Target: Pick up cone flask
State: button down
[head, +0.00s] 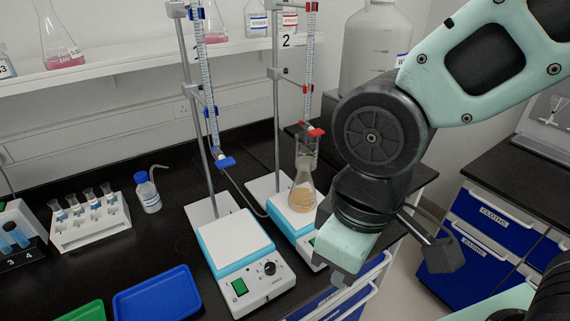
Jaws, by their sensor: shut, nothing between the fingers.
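A clear cone flask (303,193) with a yellowish-tan content stands upright on the right-hand hot plate (284,218), under the burette with red fittings (309,95). Its narrow neck reaches up below the red stopcock. My gripper (343,278) hangs at the end of my arm, in front of and to the right of the flask, apart from it. It is shut and empty; its fingertips are hard to make out. More cone flasks with pink liquid, one at the left (60,36), stand on the shelf.
A second hot plate (233,245) stands left, under a burette with blue clamps (206,80). A tube rack (88,222), wash bottle (148,193) and blue tray (157,296) lie further left. Metal stand rods (276,110) rise close behind the flask. Blue drawers (490,225) are at right.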

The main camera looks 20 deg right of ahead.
aim_at(302, 198)
jog(key=i+l+u, duration=0.15)
jog(key=l+u, duration=0.2)
jog(key=l, duration=0.25)
jog(key=i+l+u, duration=0.1)
jog(key=l+u, duration=0.3)
jog(key=l, duration=0.25)
jog(key=l+u, duration=0.35)
jog(key=l, duration=0.3)
